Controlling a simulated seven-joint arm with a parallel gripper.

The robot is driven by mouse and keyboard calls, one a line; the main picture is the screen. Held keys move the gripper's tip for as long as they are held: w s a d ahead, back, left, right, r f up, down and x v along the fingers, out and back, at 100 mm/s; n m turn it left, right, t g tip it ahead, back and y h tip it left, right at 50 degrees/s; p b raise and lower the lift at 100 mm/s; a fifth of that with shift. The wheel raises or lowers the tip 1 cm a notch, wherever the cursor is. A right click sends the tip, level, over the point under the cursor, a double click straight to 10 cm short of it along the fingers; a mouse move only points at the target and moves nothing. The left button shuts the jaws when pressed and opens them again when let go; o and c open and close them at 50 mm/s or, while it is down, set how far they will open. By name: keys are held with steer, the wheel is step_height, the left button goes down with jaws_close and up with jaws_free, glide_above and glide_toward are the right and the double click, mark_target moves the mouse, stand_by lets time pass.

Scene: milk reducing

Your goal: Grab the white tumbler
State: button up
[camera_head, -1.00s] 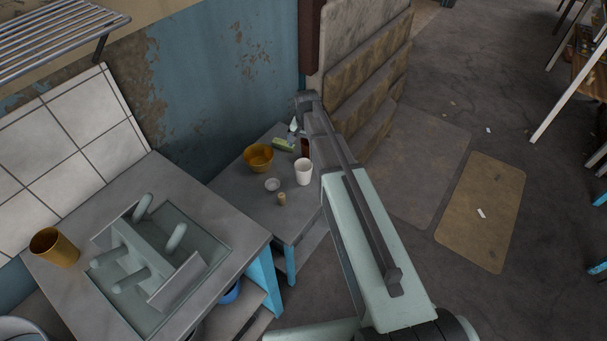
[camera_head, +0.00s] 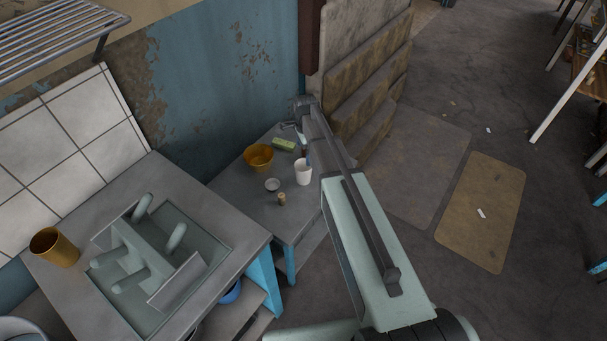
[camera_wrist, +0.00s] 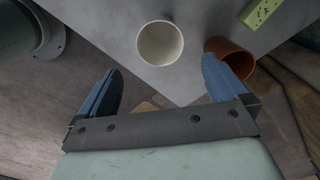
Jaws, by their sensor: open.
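The white tumbler (camera_head: 303,174) stands upright on the low grey table in the head view. In the wrist view the white tumbler (camera_wrist: 160,43) is seen from above, with its open mouth showing and nothing in it. My gripper (camera_wrist: 160,88) is open and empty in the wrist view. Its two blue fingers are spread wide, and the tumbler shows beyond the gap between their tips, apart from both. In the head view my fingers are mostly hidden behind my arm and the tumbler.
A brown cup (camera_wrist: 232,56) is close behind the right finger. The table's corner lies near the tumbler.

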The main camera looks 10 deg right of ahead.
glide_toward(303, 169)
steer(key=s+f, duration=0.2)
steer(key=s, duration=0.1)
steer(key=shift+w+a+f, duration=0.1)
steer(key=shift+f, duration=2.25)
steer(key=c, duration=1.1)
